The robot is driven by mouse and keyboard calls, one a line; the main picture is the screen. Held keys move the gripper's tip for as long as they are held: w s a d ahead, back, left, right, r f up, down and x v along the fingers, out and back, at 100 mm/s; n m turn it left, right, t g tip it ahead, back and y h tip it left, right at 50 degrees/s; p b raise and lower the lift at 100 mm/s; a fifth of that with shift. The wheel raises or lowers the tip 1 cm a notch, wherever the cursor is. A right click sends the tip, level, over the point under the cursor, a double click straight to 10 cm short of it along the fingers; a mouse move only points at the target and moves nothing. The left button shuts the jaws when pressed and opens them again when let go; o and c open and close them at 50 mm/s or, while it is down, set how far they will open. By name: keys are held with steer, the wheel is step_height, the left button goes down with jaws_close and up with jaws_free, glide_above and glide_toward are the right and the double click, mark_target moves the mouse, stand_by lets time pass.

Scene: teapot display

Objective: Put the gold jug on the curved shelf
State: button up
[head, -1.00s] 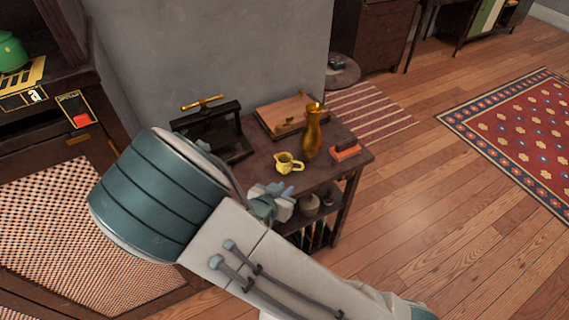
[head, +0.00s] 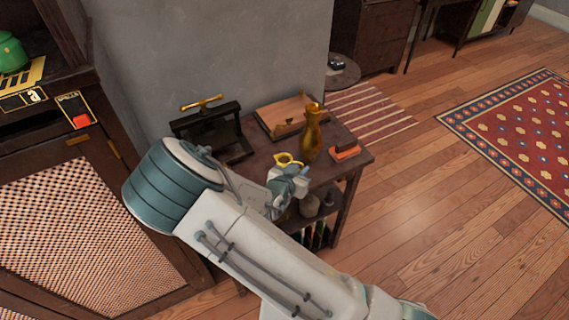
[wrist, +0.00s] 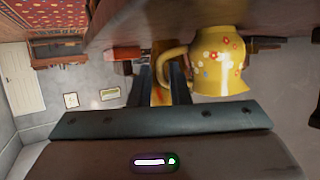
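The gold jug (head: 287,160), small with a handle, stands on a dark wooden side table (head: 262,168), partly hidden behind my gripper (head: 298,180). In the wrist view, the gold jug (wrist: 220,62) is yellow with painted flowers and appears upside down. Its handle is at my gripper's fingers (wrist: 163,75). The fingers are apart, with a gap between them; I cannot tell whether they touch the handle. I cannot make out a curved shelf in these views.
A tall gold vase (head: 311,135) stands close behind the jug, beside small red-brown blocks (head: 344,150). A wooden box (head: 290,115) and a black press (head: 214,130) stand at the back. A cabinet (head: 40,125) with a green pot (head: 11,52) is at left.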

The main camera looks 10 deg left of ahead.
steer(key=x, duration=0.2)
steer(key=shift+w+d+f, duration=0.1)
steer(key=shift+w, duration=0.15)
jaws_close()
